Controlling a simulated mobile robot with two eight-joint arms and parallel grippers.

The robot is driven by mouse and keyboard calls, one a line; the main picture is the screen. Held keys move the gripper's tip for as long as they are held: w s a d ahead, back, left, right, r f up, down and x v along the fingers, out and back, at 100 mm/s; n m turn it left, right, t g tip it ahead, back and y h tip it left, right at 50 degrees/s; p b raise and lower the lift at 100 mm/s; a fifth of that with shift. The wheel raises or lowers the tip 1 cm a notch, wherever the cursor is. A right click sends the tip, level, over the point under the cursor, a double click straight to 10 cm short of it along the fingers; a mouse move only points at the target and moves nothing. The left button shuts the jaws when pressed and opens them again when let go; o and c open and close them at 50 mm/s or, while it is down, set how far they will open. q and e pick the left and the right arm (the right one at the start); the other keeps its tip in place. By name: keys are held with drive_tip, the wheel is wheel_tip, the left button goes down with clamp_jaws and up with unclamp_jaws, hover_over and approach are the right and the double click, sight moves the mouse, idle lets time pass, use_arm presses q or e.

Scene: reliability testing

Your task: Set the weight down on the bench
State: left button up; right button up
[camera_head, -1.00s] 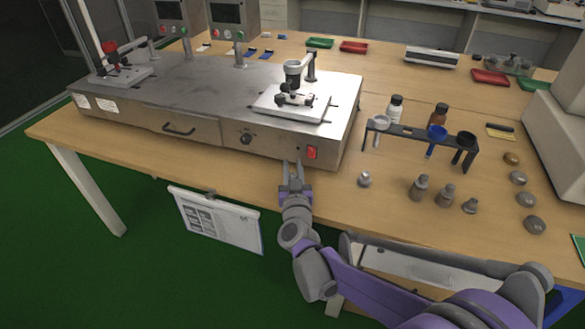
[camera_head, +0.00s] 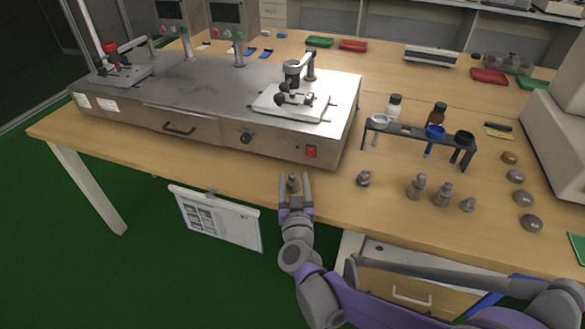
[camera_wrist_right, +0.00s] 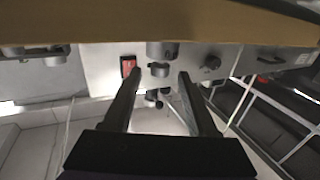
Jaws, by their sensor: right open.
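A small grey metal weight (camera_head: 293,183) with a knob on top stands upright on the wooden bench (camera_head: 235,180) near its front edge. My right gripper (camera_head: 295,190) is open around it, with one finger on each side. In the right wrist view, which is upside down, the weight (camera_wrist_right: 161,49) is against the brown bench top, and my right gripper's fingers (camera_wrist_right: 158,82) are spread apart with gaps beside the weight's knob. My left gripper is not in view.
A grey metal unit (camera_head: 200,95) with a red switch (camera_head: 311,151) stands just behind the weight. Several similar weights, one of them this weight (camera_head: 363,178), stand to the right, before a black rack (camera_head: 402,130). Round metal pieces (camera_head: 523,196) lie further right.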

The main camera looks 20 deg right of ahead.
drive_tip(key=s+a+f+n+g+y, duration=0.1)
drive_tip(key=s+a+n+g+y, duration=0.15)
drive_tip(key=s, duration=0.45)
drive_tip(key=s+a+f+n+g+y, duration=0.2)
drive_tip(key=s+a+y, duration=0.15)
drive_tip(key=s, duration=0.25)
drive_tip(key=s+d+f+m+g+h, duration=0.1)
drive_tip(key=s+d+f+g, duration=0.3)
drive_tip(key=s, duration=0.5)
drive_tip(key=s+d+f+m+g+h, duration=0.1)
drive_tip(key=s+d+f+g, duration=0.3)
drive_tip(key=s, duration=0.6)
drive_tip(key=shift+d+f+g+h+p, duration=0.3)
drive_tip(key=shift+f+g, duration=0.05)
drive_tip(key=shift+f, duration=0.1)
